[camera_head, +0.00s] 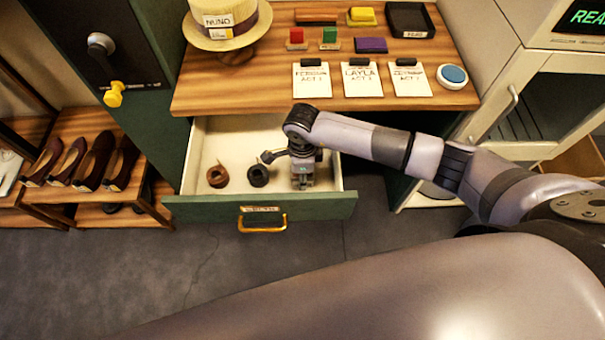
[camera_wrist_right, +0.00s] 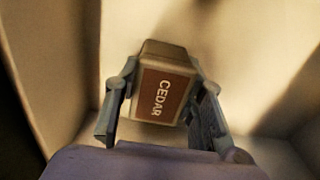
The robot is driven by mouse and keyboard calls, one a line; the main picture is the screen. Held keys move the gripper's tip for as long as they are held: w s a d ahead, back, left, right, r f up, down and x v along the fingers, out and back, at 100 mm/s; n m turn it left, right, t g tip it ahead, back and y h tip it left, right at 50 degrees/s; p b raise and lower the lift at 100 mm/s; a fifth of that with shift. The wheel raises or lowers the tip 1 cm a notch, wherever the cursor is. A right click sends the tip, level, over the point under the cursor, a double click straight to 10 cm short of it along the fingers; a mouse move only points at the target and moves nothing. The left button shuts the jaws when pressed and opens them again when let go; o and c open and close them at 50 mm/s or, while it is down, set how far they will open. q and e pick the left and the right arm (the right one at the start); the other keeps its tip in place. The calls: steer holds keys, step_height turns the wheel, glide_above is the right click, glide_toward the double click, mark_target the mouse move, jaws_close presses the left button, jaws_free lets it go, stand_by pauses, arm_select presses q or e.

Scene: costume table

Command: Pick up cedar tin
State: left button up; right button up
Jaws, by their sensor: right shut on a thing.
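The cedar tin (camera_wrist_right: 163,90) shows in the right wrist view, a small pale box with a brown label reading CEDAR. My right gripper (camera_wrist_right: 160,110) has a finger on each side of it and is shut on the tin. In the head view my right gripper (camera_head: 302,178) is inside the open drawer (camera_head: 215,143), at its right part, and mostly hides the tin. I cannot tell whether the tin touches the drawer floor. My left gripper is not in view.
A brown roll (camera_head: 217,176) and a black roll (camera_head: 258,175) lie in the drawer, left of my right gripper. The green drawer front (camera_head: 190,209) has a brass handle (camera_head: 262,223). The tabletop (camera_head: 235,90) above holds a straw hat (camera_head: 228,22) and several clipboards.

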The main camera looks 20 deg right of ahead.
steer(key=c, duration=0.5)
steer(key=shift+r, duration=0.1)
